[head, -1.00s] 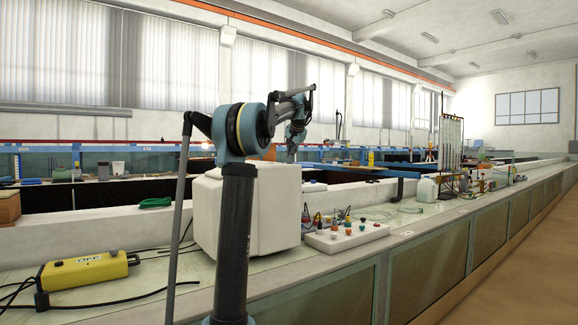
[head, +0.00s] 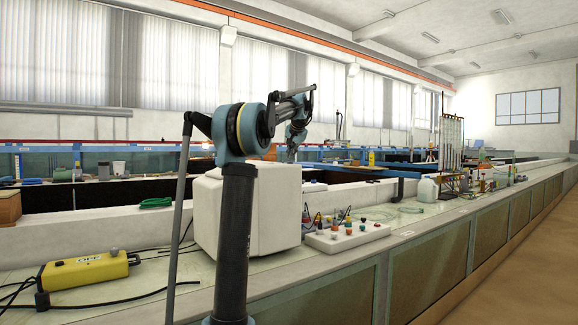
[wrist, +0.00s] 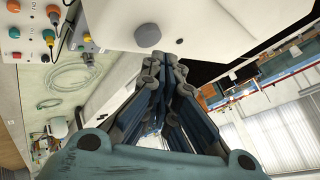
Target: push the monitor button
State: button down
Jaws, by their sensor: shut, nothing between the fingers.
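The monitor (head: 246,212) is a white box on the bench, seen partly behind my arm in the head view. In the wrist view its white face (wrist: 210,22) fills the top, with a round grey button (wrist: 147,35) and a small dark dot beside it. My gripper (wrist: 165,62) is shut and empty, its fingertips just below the button in the picture. I cannot tell if the fingertips touch the monitor. In the head view my gripper (head: 292,150) is small, above the monitor's far side, and its tips are hard to make out.
A white panel with coloured knobs and plugs (head: 346,236) stands on the bench right of the monitor. A yellow box marked OFF (head: 88,270) with black cables lies at the left. Clear tubing (wrist: 65,78) and a white jug (head: 427,189) are farther along the bench.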

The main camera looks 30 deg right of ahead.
jog(key=shift+f, duration=0.15)
jog(key=shift+s+f, duration=0.1)
jog(key=shift+f, duration=0.1)
jog(key=shift+f, duration=0.5)
dwell(1.1)
jog(key=shift+r, duration=0.95)
jog(key=shift+r, duration=0.1)
jog(key=shift+r, duration=2.4)
